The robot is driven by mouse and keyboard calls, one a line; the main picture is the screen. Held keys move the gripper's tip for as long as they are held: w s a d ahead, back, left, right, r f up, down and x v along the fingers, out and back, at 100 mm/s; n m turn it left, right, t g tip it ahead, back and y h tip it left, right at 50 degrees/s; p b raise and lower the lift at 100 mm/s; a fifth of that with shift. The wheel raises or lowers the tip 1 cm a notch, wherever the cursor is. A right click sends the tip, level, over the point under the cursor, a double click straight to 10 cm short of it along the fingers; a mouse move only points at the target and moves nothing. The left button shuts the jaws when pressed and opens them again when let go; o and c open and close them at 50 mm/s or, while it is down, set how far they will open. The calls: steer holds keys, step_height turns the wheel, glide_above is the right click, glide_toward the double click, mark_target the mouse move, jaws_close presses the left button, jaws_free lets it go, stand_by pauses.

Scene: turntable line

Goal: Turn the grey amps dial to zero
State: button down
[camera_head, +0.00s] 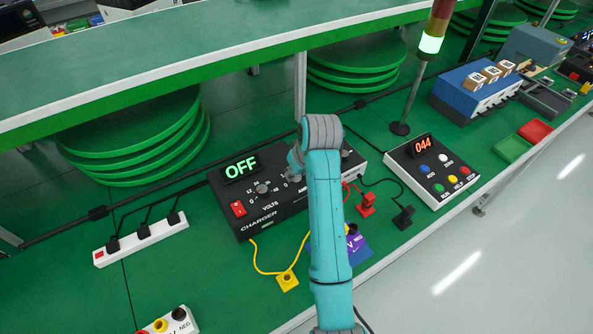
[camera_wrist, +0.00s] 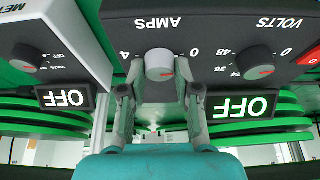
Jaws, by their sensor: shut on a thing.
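The black charger (camera_head: 250,215) stands on the green bench in the head view, its display (camera_head: 240,167) reading OFF. The wrist view is upside down. It shows the grey amps dial (camera_wrist: 160,63) under the AMPS label, with a 4 on its left and a 0 on its right. A red mark shows on the dial's face; its exact setting is unclear. My gripper (camera_wrist: 160,82) has a finger on either side of the dial and is shut on it. In the head view my arm hides the dial and most of the gripper.
The volts dial (camera_wrist: 254,63) and red switch (camera_head: 238,208) are beside the amps dial. A yellow plug (camera_head: 287,281) and red plug (camera_head: 366,203) lie in front. A white button box (camera_head: 432,171) stands to the right, a power strip (camera_head: 140,238) to the left.

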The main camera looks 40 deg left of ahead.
steer(key=shift+f, duration=0.1)
stand_by(0.3)
steer(key=c, duration=0.8)
jaws_free()
steer(key=shift+c, duration=0.2)
steer(key=shift+r, duration=0.2)
steer(key=v, duration=0.6)
steer(key=shift+d+r, duration=0.2)
steer(key=shift+s+d+r, duration=0.1)
steer(key=shift+d+r, duration=0.05)
steer(key=shift+r, duration=0.2)
